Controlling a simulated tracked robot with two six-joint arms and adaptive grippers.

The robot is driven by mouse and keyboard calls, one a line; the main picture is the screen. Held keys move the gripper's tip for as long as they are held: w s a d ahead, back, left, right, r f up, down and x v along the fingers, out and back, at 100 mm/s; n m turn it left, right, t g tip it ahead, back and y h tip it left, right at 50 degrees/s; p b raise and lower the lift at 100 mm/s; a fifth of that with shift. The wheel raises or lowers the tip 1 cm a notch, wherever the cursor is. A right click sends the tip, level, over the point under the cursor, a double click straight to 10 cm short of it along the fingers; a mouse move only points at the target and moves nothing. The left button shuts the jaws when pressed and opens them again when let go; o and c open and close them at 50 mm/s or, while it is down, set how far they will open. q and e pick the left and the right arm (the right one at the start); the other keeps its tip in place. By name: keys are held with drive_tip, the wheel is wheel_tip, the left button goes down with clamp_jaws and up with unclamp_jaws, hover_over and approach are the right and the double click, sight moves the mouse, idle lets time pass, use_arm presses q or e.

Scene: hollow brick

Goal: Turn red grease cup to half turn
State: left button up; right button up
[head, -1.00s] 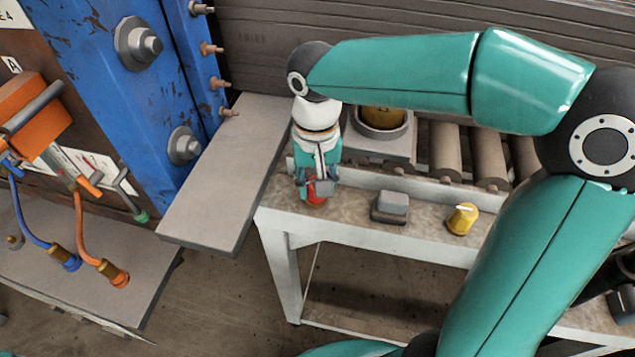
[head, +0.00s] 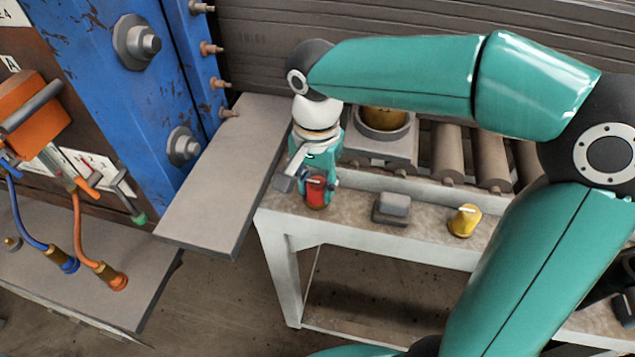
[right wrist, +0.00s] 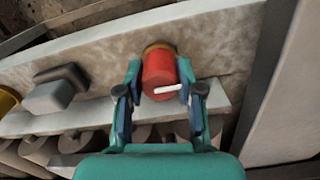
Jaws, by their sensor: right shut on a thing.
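The red grease cup (head: 316,190) stands on the front ledge of the conveyor frame, at its left end. In the right wrist view the red cup (right wrist: 159,72) shows a white pointer line on its end, pointing right towards one finger, and a brass-coloured rim behind it. My right gripper (head: 308,182) comes down over the cup from above. Its two fingers (right wrist: 160,85) are on either side of the cup and shut on it. My left gripper is not in view.
A grey block (head: 391,208) and a yellow cup with a white line (head: 464,220) stand on the same ledge to the right. Rollers (head: 445,150) lie behind. A grey plate (head: 225,180) borders the ledge at left. Blue and orange hoses are further left.

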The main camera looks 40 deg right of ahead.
sight(316, 182)
drive_tip(key=shift+w+r, duration=0.15)
drive_tip(key=o, duration=0.9)
drive_tip(key=shift+o, duration=1.3)
wheel_tip(316, 182, up, 12)
